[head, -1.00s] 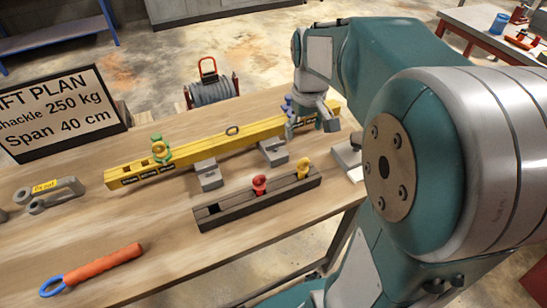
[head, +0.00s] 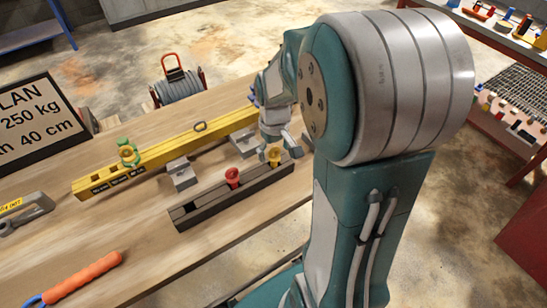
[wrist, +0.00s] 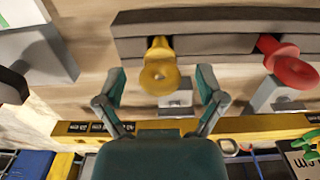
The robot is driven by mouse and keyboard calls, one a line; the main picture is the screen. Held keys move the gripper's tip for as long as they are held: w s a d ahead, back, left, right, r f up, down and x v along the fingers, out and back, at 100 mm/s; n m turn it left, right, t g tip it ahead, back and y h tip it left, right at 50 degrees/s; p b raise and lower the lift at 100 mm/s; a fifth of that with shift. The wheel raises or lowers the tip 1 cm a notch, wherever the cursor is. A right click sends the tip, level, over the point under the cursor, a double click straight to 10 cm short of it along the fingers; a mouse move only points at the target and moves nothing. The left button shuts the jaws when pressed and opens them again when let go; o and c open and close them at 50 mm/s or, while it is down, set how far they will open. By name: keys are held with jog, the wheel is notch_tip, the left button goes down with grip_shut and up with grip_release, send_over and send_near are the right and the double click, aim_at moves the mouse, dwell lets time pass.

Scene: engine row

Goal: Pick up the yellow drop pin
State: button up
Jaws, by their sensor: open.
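The yellow drop pin (head: 274,154) stands in the right end of a dark slotted holder (head: 215,207) on the wooden bench. In the wrist view the yellow pin (wrist: 160,72) shows its round head between the two fingers of my gripper (wrist: 160,86). The fingers are spread on either side of it, and I see no contact. In the head view my gripper (head: 277,132) hangs just behind the yellow pin; its fingertips are partly hard to make out. A red pin (head: 232,177) stands in the same holder, to the left of the yellow one.
A yellow beam (head: 160,158) lies behind the holder on grey blocks (head: 181,172), with a green shackle (head: 127,152) near its left end. An orange-handled tool (head: 82,276) lies front left. A sign (head: 42,120) stands at the left. The bench front is mostly clear.

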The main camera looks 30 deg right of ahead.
jog(key=shift+d, duration=0.25)
jog(key=shift+c, duration=0.3)
jog(key=c, duration=0.6)
jog(key=shift+a, duration=0.2)
jog(key=c, duration=0.5)
jog(key=shift+a, duration=0.25)
grip_shut()
jog(key=shift+d+r, duration=0.1)
